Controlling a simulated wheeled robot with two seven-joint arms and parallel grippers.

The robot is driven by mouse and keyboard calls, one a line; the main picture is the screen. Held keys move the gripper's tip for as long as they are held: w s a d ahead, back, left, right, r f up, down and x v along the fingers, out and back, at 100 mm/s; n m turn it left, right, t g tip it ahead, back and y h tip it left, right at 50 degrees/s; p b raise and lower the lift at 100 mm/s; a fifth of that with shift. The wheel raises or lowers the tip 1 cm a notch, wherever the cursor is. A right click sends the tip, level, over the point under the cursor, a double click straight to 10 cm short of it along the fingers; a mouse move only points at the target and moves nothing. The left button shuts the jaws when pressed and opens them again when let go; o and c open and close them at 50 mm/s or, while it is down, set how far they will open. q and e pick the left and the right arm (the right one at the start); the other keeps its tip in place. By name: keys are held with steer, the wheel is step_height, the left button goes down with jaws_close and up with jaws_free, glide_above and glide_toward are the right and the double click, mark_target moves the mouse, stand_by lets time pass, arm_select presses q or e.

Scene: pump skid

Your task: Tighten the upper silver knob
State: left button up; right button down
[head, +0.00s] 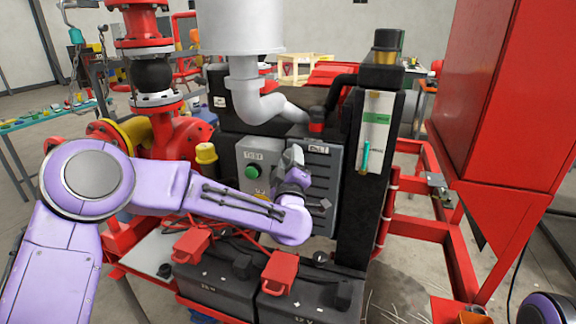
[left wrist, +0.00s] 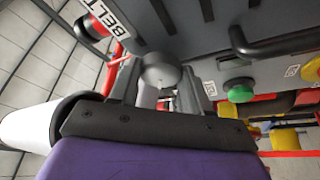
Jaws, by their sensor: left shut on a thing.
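My left gripper (head: 291,157) is up against the grey control box (head: 318,185), below and left of its label. In the left wrist view a round silver knob (left wrist: 160,74) sits between the fingers of my left gripper (left wrist: 160,88), which is shut on it. In the head view the gripper hides this knob. A small silver piece (head: 325,203) shows lower on the same box, right of my wrist; its exact shape is too small to tell. My right gripper is not in view.
A green button (head: 252,171) sits left of the gripper on the TEST panel; it also shows in the left wrist view (left wrist: 239,90). Black batteries (head: 215,285) with red terminal covers stand below my forearm. A black post (head: 366,190) rises to the right.

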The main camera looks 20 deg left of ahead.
arm_select(q)
steer(key=n+g+h+b, duration=0.1)
steer(key=n+g, duration=0.1)
steer(key=n, duration=0.4)
steer(key=n+g+h+b, duration=0.1)
steer(key=n+g+b, duration=0.1)
steer(key=n, duration=0.4)
steer(key=n+g+h+b, duration=0.2)
steer(key=n, duration=0.4)
steer(key=shift+a+r+n, duration=0.1)
steer(key=shift+n, duration=0.2)
steer(key=shift+n+h+b, duration=0.3)
steer(key=shift+n+b, duration=0.1)
steer(key=shift+b, duration=0.15)
steer(key=shift+r, duration=0.15)
steer(key=o, duration=1.1)
steer(key=shift+c, duration=0.2)
